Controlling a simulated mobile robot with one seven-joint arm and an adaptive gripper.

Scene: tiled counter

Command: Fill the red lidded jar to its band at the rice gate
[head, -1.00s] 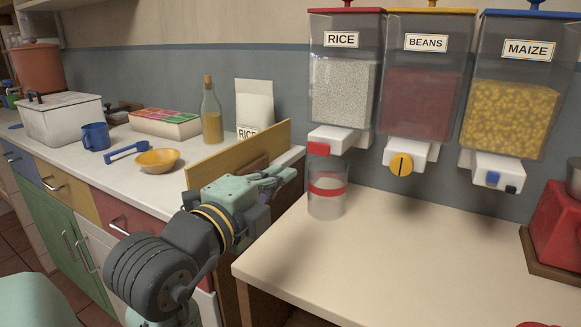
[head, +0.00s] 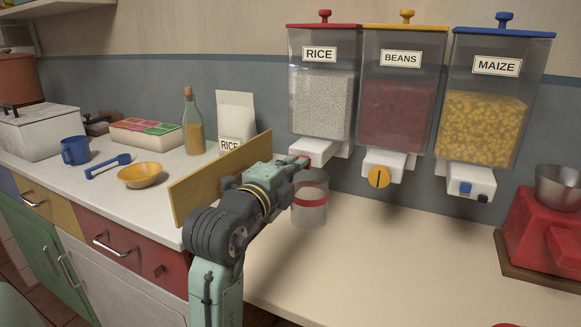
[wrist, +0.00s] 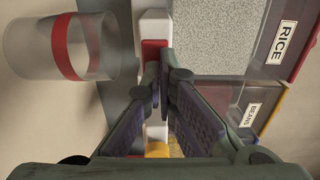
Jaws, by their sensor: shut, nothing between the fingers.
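The clear jar with a red band (head: 310,203) stands upright on the counter under the rice gate, its lid off; no rice shows in it. It also shows on its side in the turned wrist view (wrist: 68,46). The rice dispenser (head: 321,100) holds white grain. Its white gate (head: 318,149) has a red front piece (wrist: 154,52).
The beans dispenser (head: 397,115) and maize dispenser (head: 484,125) hang to the right. A red machine with a metal bowl (head: 545,215) stands far right. A wooden board (head: 215,180) rises left of my arm. The counter's middle (head: 400,250) is clear.

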